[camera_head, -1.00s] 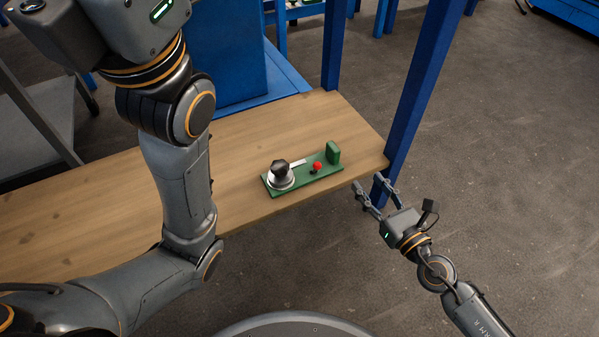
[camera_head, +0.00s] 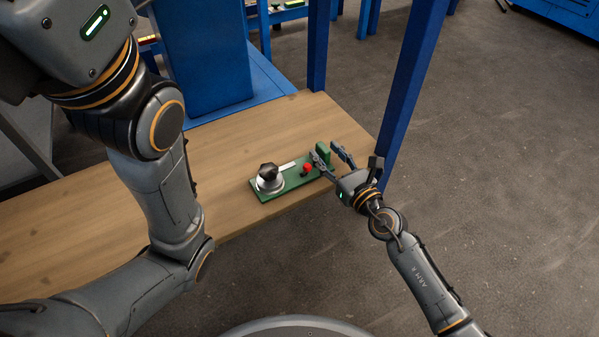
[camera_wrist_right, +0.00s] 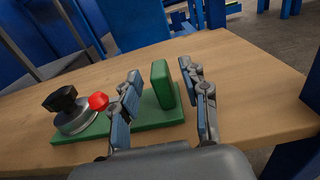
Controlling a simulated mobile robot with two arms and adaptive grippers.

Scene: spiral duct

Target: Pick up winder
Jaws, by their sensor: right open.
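The winder (camera_head: 292,180) is a green base on the wooden table, with a black knob on a silver disc, a red knob and an upright green block. In the right wrist view the winder (camera_wrist_right: 150,120) shows its green block between my open fingers, slightly ahead of them. My right gripper (camera_head: 332,152) is open and empty at the right end of the winder; it also shows in the right wrist view (camera_wrist_right: 166,95). I cannot tell if the fingers touch the block. My left arm fills the left of the head view, but its gripper is out of view.
The wooden table (camera_head: 75,213) is clear to the left of the winder. A blue post (camera_head: 410,85) stands at the table's right corner, close to my right gripper. A large blue box (camera_head: 205,60) stands behind the table.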

